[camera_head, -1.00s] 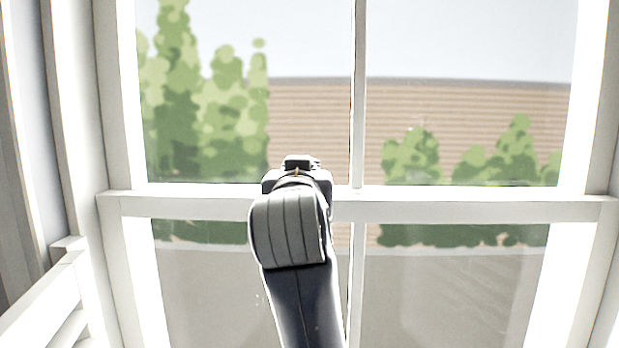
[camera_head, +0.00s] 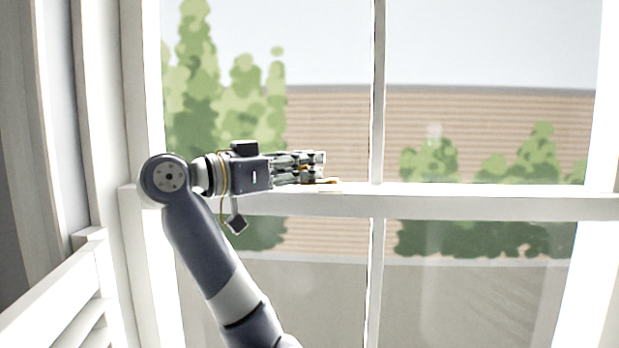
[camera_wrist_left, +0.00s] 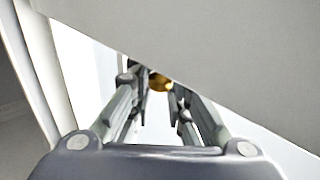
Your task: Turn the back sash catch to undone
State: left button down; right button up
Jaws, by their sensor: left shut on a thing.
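The sash catch (camera_head: 328,181) is a small brass-coloured piece on the window's meeting rail, left of the central upright bar in the head view. In the left wrist view its gold part (camera_wrist_left: 160,82) shows between the far ends of the fingers. My left gripper (camera_head: 322,168) comes in from the left, level along the rail, with its fingertips at the catch. It is shut on the catch. The fingers hide most of the catch, so I cannot tell how far it is turned. My right gripper is in neither view.
The white meeting rail (camera_head: 480,205) crosses the whole window. The upright bar (camera_head: 377,100) stands just right of my fingertips. A white slatted piece (camera_head: 60,300) is at lower left. The rail to the right is clear. In the wrist view a pale surface fills the upper right.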

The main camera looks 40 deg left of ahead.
pick_arm(q)
jog(key=shift+w+a+m+g+h+b, duration=0.15)
jog(key=shift+a+m+g+h+b, duration=0.15)
jog(key=shift+m+h+b, duration=0.45)
jog(key=shift+h+p, duration=0.3)
jog(key=shift+h, duration=0.05)
jog(key=c, duration=1.6)
grip_release()
jog(key=shift+o, duration=0.2)
jog(key=shift+s+a, duration=0.15)
jog(key=shift+s, duration=0.05)
jog(key=shift+s, duration=0.1)
jog(key=v, duration=0.7)
jog(key=shift+s+a, duration=0.15)
jog(key=shift+s, duration=0.2)
